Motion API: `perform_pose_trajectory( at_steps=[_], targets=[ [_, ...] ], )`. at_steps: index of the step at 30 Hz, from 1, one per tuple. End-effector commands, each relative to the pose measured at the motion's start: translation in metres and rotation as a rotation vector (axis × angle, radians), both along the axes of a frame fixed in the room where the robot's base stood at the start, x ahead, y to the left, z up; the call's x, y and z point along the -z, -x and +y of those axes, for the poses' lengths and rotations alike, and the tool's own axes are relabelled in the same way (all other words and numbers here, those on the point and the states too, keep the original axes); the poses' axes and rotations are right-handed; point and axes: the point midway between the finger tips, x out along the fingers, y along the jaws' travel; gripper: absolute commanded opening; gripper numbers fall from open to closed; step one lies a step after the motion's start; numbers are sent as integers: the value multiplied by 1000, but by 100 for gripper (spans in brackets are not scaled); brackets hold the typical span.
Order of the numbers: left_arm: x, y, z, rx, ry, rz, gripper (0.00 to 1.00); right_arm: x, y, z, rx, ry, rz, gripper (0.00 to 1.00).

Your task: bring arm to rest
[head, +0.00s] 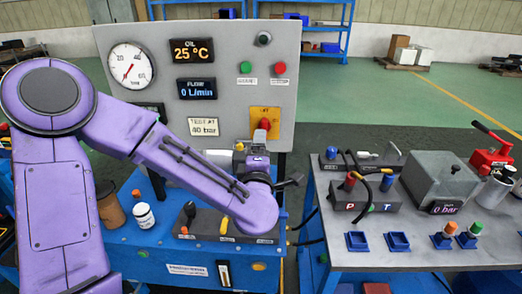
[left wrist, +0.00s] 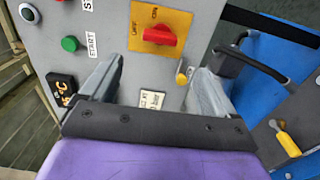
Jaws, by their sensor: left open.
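My left arm (head: 190,165), purple, reaches in from the left across the front of the grey control panel (head: 225,60). My left gripper (left wrist: 158,85) shows in the left wrist view with its two grey fingers spread apart and nothing between them. Beyond the fingers is the panel face, with a red rotary switch (left wrist: 160,36) on an orange OFF/ON plate. In the head view the wrist is low in front of the panel, below the same red switch (head: 264,124); the fingertips are hard to make out there. My right gripper is in neither view.
The blue bench (head: 140,238) under my arm carries a white jar (head: 144,215), a brown cup (head: 109,204) and a dark block with levers. To the right, a grey table (head: 330,262) holds a grey box (head: 440,180), a port block and blue holders. Open floor lies behind.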

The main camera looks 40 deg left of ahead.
Motion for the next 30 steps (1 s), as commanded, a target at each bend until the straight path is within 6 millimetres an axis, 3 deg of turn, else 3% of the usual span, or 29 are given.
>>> perform_pose_trajectory(
  at_steps=[11,15,17,19,23,26,27,30],
  targets=[
    [0,-1,0,0,-2,1,89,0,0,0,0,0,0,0],
    [10,-8,-14,100,-105,105,89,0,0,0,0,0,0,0],
    [46,-10,-24,180,-220,248,89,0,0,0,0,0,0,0],
    [99,-2,-31,259,-322,422,89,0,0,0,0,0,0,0],
    [202,35,-36,409,-476,742,89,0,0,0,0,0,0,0],
    [277,84,-36,532,-570,987,89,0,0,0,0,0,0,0],
    [304,109,-34,582,-600,1083,89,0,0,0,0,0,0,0],
    [360,175,-28,699,-659,1302,89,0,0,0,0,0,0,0]
  ],
)
